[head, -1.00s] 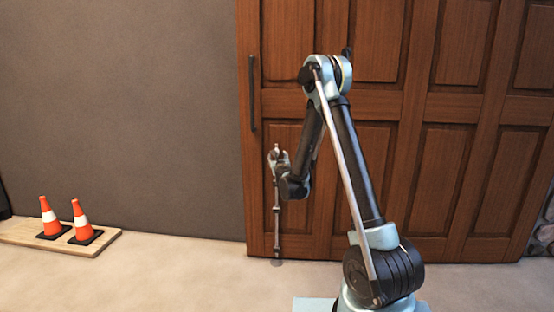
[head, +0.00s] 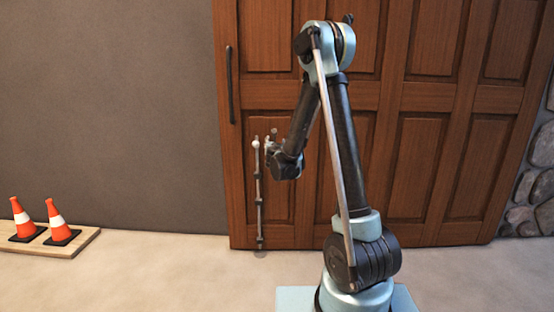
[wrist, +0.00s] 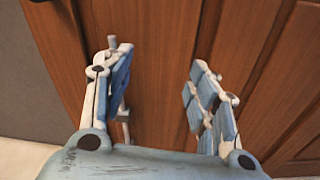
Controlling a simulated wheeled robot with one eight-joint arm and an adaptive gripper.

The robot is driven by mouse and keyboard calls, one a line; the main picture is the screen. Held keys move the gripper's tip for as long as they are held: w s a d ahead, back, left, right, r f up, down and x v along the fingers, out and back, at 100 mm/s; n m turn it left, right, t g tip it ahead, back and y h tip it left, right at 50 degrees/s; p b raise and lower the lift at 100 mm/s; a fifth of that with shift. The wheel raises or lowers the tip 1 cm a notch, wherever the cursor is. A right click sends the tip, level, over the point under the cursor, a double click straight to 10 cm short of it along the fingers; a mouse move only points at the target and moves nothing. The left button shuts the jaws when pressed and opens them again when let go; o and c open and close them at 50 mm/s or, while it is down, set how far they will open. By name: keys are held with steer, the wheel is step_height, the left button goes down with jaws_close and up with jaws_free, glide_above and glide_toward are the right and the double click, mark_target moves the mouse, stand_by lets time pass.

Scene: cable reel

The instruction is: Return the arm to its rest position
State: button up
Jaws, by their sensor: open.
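My gripper (head: 272,142) is at the end of my bent arm, in front of the wooden door (head: 395,190). In the wrist view my gripper (wrist: 160,68) is open, its two blue-padded fingers wide apart with only door panels showing between them. A thin grey upright rod (head: 259,195) stands by the door's lower left part, just left of my gripper in the head view. In the wrist view part of the rod (wrist: 123,112) shows behind the left finger, which hides much of it. I cannot tell whether they touch.
The door has a dark vertical handle (head: 229,85) at its left edge. Two orange cones (head: 57,222) stand on a wooden board (head: 75,242) at the far left. A grey wall (head: 110,110) is left of the door and a stone wall (head: 535,190) right. The floor between is clear.

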steer(key=s+d+r+m+g+h, duration=0.2)
steer(key=s+d+m+g+h, duration=0.1)
steer(key=s+d+m, duration=0.5)
steer(key=s+d+r+m+g+h, duration=0.2)
steer(key=s+d+m, duration=0.45)
steer(key=d, duration=0.45)
steer(key=s+d+f+m+g, duration=0.2)
steer(key=s+d+m, duration=0.15)
steer(key=s, duration=0.35)
steer(key=s+d+f+m+g, duration=0.2)
steer(key=s+m, duration=0.3)
steer(key=s, duration=0.2)
steer(key=s+a+f+m+g+y, duration=0.1)
steer(key=s+f+m+g, duration=0.1)
steer(key=s, duration=0.6)
steer(key=s+a+f+m+g+y, duration=0.1)
steer(key=s+f+m, duration=0.3)
steer(key=s, duration=0.5)
steer(key=s+a+f+m+g+y, duration=0.1)
steer(key=s+f+m+g+y, duration=0.1)
steer(key=s, duration=0.6)
steer(key=f+m+g, duration=0.1)
steer(key=m, duration=0.1)
steer(key=shift+s+a+f+m+y, duration=0.2)
steer(key=shift+a+f+m+y, duration=0.1)
steer(key=shift+m, duration=0.1)
steer(key=shift+w+d+f, duration=0.1)
steer(key=shift+w+f, duration=0.1)
steer(key=shift+w, duration=0.25)
